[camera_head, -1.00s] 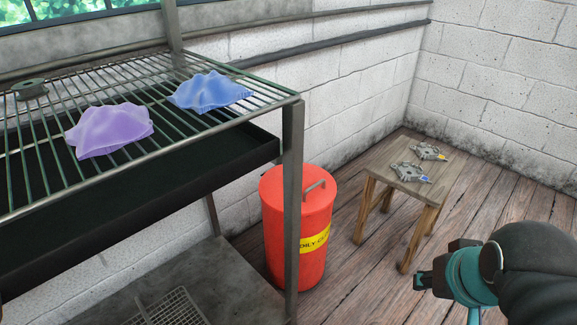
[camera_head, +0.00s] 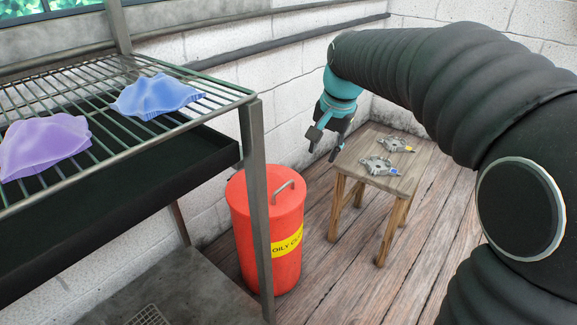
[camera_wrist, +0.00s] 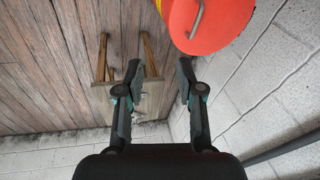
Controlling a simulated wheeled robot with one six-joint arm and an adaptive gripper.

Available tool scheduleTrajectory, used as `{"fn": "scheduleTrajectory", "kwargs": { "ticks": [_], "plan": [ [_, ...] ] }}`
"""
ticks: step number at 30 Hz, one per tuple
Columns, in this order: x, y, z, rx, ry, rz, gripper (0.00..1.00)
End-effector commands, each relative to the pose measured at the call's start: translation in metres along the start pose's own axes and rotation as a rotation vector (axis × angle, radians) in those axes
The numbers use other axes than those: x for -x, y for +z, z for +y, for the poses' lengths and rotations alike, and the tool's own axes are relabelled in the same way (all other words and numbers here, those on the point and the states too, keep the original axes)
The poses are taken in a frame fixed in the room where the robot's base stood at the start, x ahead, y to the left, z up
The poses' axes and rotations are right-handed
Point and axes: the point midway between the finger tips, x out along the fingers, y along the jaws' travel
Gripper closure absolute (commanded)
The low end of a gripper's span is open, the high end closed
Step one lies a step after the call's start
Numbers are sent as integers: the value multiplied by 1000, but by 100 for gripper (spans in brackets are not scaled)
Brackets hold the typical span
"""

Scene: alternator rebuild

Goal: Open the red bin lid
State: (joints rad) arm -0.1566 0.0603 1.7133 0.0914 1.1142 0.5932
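The red bin (camera_head: 268,240) stands on the floor behind the metal rack's post, with a yellow label on its side. Its round red lid (camera_head: 258,192) is on top and closed, with a grey bar handle (camera_head: 283,189). In the wrist view the lid (camera_wrist: 188,22) and its handle (camera_wrist: 197,20) show at the top, partly cut off. My gripper (camera_head: 322,146) is above and to the right of the bin in the head view, pointing down, apart from the handle. Its fingers (camera_wrist: 160,80) are spread with nothing between them.
A metal rack (camera_head: 254,180) with a purple cloth (camera_head: 42,148) and a blue cloth (camera_head: 155,95) stands at the left; its post partly hides the bin. A small wooden stool (camera_head: 350,165) with metal parts stands right of the bin. Block walls (camera_head: 215,75) are close behind.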

Motion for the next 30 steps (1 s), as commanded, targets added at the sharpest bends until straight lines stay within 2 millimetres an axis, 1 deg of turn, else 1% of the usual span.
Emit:
{"fn": "scheduleTrajectory", "kwargs": {
  "ticks": [1, 6, 9, 12, 15, 20, 23, 30],
  "plan": [
    [-16, -10, -15, -26, 5, -21, 63],
    [-53, -34, -55, -120, 18, -72, 63],
    [-71, -42, -72, -161, 26, -93, 63],
    [-84, -48, -82, -190, 32, -107, 63],
    [-91, -50, -88, -205, 35, -115, 63],
    [-103, -49, -90, -212, 37, -118, 63],
    [-117, -47, -89, -211, 38, -119, 63],
    [-162, -42, -88, -210, 38, -119, 63]
  ]
}}
